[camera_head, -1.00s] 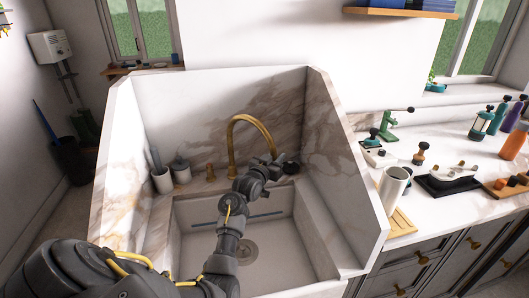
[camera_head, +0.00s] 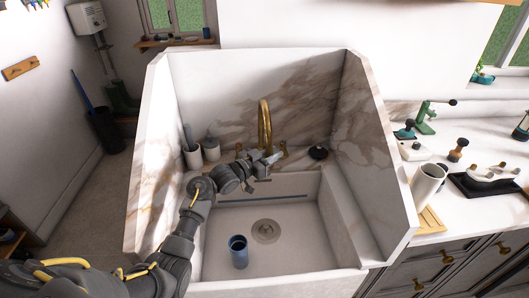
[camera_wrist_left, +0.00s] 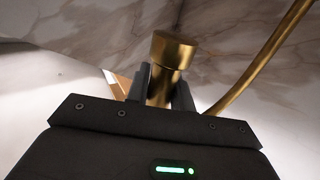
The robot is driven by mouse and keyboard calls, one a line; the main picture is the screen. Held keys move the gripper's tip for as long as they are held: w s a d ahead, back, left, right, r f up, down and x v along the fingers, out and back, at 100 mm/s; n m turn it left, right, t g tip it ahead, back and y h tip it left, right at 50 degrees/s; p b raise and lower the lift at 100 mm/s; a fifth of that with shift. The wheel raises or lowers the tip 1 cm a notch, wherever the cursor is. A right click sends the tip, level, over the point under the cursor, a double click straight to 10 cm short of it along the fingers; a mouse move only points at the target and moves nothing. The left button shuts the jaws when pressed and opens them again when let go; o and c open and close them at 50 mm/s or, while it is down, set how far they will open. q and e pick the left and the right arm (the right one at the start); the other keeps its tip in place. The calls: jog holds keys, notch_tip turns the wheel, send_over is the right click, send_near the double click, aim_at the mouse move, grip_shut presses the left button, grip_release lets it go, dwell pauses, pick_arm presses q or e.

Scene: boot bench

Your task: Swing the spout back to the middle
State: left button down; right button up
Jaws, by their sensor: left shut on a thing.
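The brass spout (camera_head: 264,115) rises at the back of the sink and looks nearly edge-on, its arch pointing toward me over the basin (camera_head: 290,215). My left gripper (camera_head: 270,160) reaches in from the left and is shut on the spout's end. In the left wrist view, the fingers (camera_wrist_left: 160,88) close on either side of a brass cylinder (camera_wrist_left: 172,52), the spout end, and the thin curved tube (camera_wrist_left: 262,65) passes at the right. The spout's foot is partly hidden behind the gripper. My right gripper is not in view.
A blue cup (camera_head: 238,252) stands in the basin left of the drain (camera_head: 266,231). White cups (camera_head: 192,157) stand at the back left, a black round thing (camera_head: 318,152) at the back right. Tall marble walls (camera_head: 375,130) enclose the sink. A white cylinder (camera_head: 428,185) stands on the right counter.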

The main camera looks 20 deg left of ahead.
pick_arm(q)
jog(key=shift+s+d+f, duration=0.1)
jog(key=shift+s+f, duration=0.05)
jog(key=shift+s, duration=0.05)
jog(key=c, duration=1.6)
grip_release()
jog(key=o, duration=0.4)
jog(key=shift+s+r, duration=0.2)
jog(key=shift+s, duration=0.05)
jog(key=shift+w, duration=0.1)
